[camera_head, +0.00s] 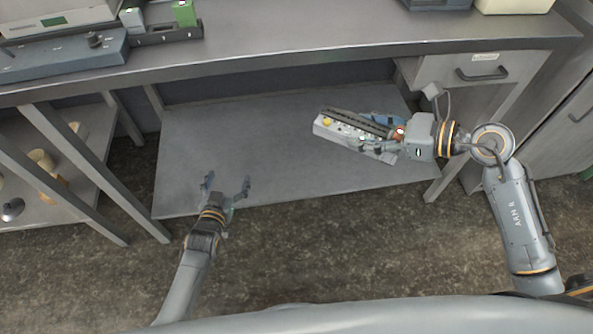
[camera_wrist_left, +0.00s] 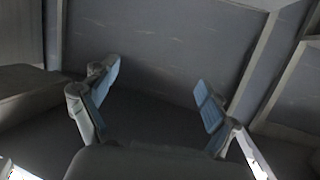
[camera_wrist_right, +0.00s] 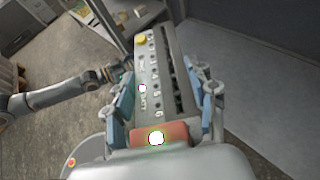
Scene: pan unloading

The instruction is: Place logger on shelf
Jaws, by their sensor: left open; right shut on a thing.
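The logger (camera_head: 341,128) is a light grey box with a dark slotted strip, a yellow knob and a red part at one end. My right gripper (camera_head: 386,138) is shut on it by its right end, over the right part of the lower shelf (camera_head: 230,150). In the right wrist view the logger (camera_wrist_right: 157,75) lies lengthwise between the blue finger pads of the gripper (camera_wrist_right: 165,105). I cannot tell whether it touches the shelf. My left gripper (camera_head: 227,184) is open and empty at the shelf's front left edge. It also shows in the left wrist view (camera_wrist_left: 160,95).
The workbench top (camera_head: 300,40) overhangs the shelf, with a drawer (camera_head: 480,70) at right and table legs (camera_head: 95,170) at left. Blue-grey equipment (camera_head: 65,60) and a green box (camera_head: 185,13) stand on top. The shelf's left and middle are clear.

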